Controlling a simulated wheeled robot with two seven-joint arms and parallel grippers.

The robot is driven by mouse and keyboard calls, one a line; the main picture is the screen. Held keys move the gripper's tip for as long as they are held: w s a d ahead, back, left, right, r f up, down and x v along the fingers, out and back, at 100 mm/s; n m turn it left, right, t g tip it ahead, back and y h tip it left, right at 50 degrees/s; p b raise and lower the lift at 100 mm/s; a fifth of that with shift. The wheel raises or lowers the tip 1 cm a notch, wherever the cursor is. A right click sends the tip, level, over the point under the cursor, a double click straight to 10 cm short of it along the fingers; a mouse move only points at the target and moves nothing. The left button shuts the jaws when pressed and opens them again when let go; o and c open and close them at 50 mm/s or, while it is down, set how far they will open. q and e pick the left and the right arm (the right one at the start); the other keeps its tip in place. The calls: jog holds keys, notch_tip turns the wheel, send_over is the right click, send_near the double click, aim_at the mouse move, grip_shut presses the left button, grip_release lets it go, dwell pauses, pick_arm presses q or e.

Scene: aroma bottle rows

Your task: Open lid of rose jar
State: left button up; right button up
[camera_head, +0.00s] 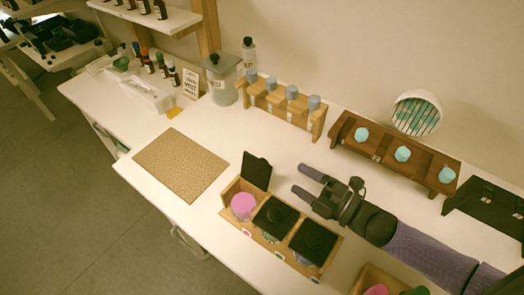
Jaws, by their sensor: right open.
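A wooden holder (267,249) near the table's front edge has three compartments in a row. The left one holds a jar with pink contents (242,206), which I take to be the rose jar. A black lid (256,171) stands upright behind it, so the pink top is uncovered. The other two compartments show flat black lids, a middle lid (274,217) and a right lid (312,243). My right gripper (302,181) is open and empty, right of the upright lid and apart from it, with its fingers pointing left. My left gripper is not in view.
A brown mat (181,165) lies left of the holder. A light wooden rack (284,112) and a dark wooden rack (391,152) with blue-capped bottles stand along the back. A black rack (484,211) is at the right. A tray with coloured items (368,277) sits at the front right.

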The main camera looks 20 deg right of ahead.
aim_at(262, 164)
jog(key=shift+y, duration=0.3)
jog(key=x, duration=0.6)
jog(key=s+a+b+x, duration=0.1)
jog(key=x, duration=0.2)
jog(key=shift+w+a+r, duration=0.1)
jog(key=shift+w+a, duration=0.15)
jog(key=shift+a, duration=0.05)
grip_shut()
dwell(0.8)
